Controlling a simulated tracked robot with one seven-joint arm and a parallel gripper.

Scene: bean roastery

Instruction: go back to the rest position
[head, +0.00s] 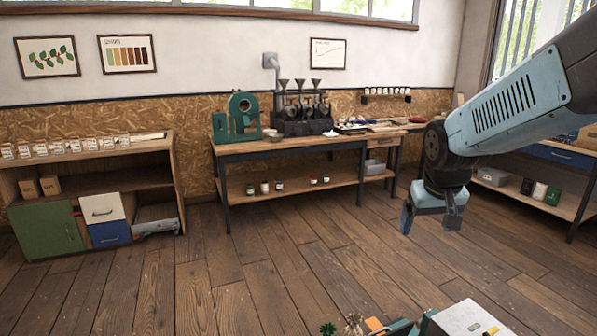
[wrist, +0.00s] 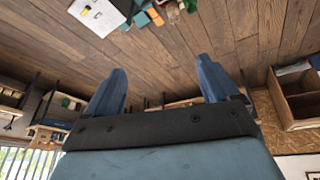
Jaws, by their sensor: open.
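My gripper (head: 430,217) hangs from my blue arm at the right of the head view, above the wooden floor. Its fingers point down and stand apart with nothing between them. In the wrist view my gripper (wrist: 160,88) shows two blue fingers spread wide, with floor boards visible between them. It touches nothing.
A workbench (head: 290,148) with a green machine (head: 237,118) stands against the back wall. A shelf unit (head: 165,183) with a green door is at the left. A white box (head: 465,318) and small items are at the bottom edge. The middle floor (head: 270,265) is clear.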

